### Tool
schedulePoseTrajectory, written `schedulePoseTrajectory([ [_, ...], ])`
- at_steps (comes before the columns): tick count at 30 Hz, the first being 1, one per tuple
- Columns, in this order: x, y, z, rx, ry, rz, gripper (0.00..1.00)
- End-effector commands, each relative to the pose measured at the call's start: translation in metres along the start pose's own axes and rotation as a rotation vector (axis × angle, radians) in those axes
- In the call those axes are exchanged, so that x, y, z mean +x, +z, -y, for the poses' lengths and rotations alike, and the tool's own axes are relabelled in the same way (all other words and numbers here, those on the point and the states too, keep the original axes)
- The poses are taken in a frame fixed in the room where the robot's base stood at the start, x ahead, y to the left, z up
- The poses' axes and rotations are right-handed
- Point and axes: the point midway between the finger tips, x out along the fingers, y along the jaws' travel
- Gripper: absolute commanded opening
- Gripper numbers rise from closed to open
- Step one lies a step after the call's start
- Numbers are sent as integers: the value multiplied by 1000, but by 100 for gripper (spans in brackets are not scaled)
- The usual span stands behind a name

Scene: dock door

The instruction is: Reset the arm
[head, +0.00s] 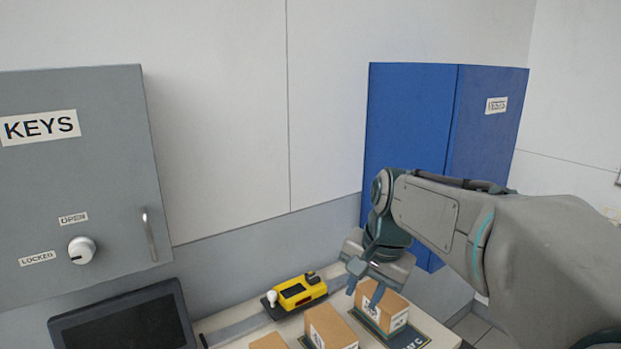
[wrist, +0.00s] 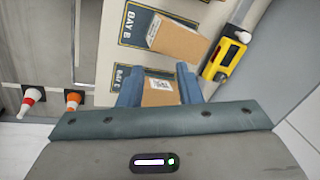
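My gripper (head: 364,292) is low over the right end of the counter, pointing down. In the wrist view its two blue fingers (wrist: 159,84) stand apart. A small brown carton (head: 392,309) with a white label sits on the dark bay mat at the right. In the wrist view this carton (wrist: 160,93) shows in the gap between the fingers, partly hidden by the gripper body. The fingers look open above or beside it; I cannot tell whether they touch it. My arm reaches in from the right.
Another carton (head: 331,325) sits left of it, on the BAY B mat (wrist: 136,27). A yellow device (head: 299,291) lies behind the cartons. A blue cabinet (head: 408,120) stands behind my arm. A grey key cabinet (head: 75,190) and a dark screen (head: 125,322) are left. Orange-and-white cones (wrist: 74,100) stand on the floor.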

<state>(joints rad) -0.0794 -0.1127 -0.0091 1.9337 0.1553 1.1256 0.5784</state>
Motion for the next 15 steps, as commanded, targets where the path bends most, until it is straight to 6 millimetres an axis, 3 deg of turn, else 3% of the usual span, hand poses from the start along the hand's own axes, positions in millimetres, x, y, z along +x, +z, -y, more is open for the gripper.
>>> schedulePoseTrajectory([
  [3, 0, 28, -39, -145, 18, -54, 31],
  [9, 14, 71, -97, -389, 64, -129, 31],
  [15, 30, 97, -131, -549, 103, -168, 31],
])
